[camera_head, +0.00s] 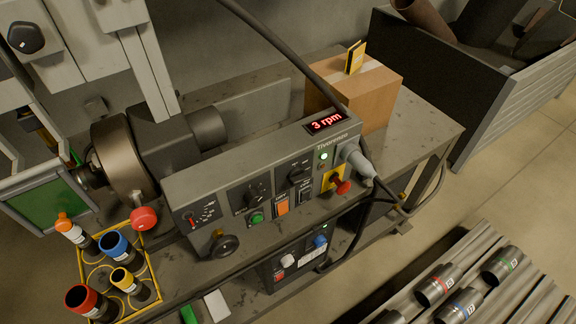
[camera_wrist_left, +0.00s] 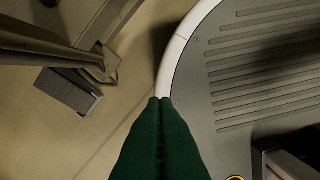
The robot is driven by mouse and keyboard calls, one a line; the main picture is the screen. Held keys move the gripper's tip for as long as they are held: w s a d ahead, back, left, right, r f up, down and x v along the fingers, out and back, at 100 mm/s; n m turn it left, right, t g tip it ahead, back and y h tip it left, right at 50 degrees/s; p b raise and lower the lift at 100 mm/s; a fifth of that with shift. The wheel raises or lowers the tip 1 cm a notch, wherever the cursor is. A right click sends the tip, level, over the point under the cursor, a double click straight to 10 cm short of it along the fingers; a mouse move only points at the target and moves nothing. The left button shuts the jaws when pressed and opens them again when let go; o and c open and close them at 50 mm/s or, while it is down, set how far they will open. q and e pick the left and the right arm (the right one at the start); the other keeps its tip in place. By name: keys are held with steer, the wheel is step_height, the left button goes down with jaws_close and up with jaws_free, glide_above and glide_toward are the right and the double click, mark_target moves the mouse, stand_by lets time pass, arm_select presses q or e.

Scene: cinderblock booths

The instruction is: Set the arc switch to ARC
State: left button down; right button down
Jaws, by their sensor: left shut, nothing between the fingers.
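The grey control panel (camera_head: 262,174) stands on the bench in the head view. My left gripper (camera_wrist_left: 160,100) is shut and empty in the left wrist view, above the floor and beside my base. No panel shows there. My right gripper is not in view.
A red-and-yellow switch (camera_head: 340,185) and a grey plug with cable (camera_head: 357,162) sit at the panel's right end. A cardboard box (camera_head: 366,92) stands behind. A yellow rack (camera_head: 152,268) of coloured-cap tubes is at left.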

arm_select(q)
steer(key=w+d+r+m+t+b, duration=0.2)
steer(key=w+d+m, duration=0.2)
steer(key=w, duration=0.3)
steer(key=w+d+r+m+t+b, duration=0.2)
steer(key=w+d+r+m, duration=0.15)
steer(key=w, duration=0.35)
steer(key=w+d+r+m+t+h+b, duration=0.2)
steer(key=w+d+r+m+t, duration=0.25)
steer(key=w+d+r, duration=0.45)
steer(key=d+r+m+t+b, duration=0.2)
steer(key=r+t, duration=0.1)
steer(key=r, duration=1.2)
steer(key=d+r+m+t+b, duration=0.2)
steer(key=r+t, duration=0.2)
steer(key=r, duration=1)
steer(key=shift+r+h, duration=0.3)
steer(key=shift+r, duration=0.05)
steer(key=shift+d, duration=0.1)
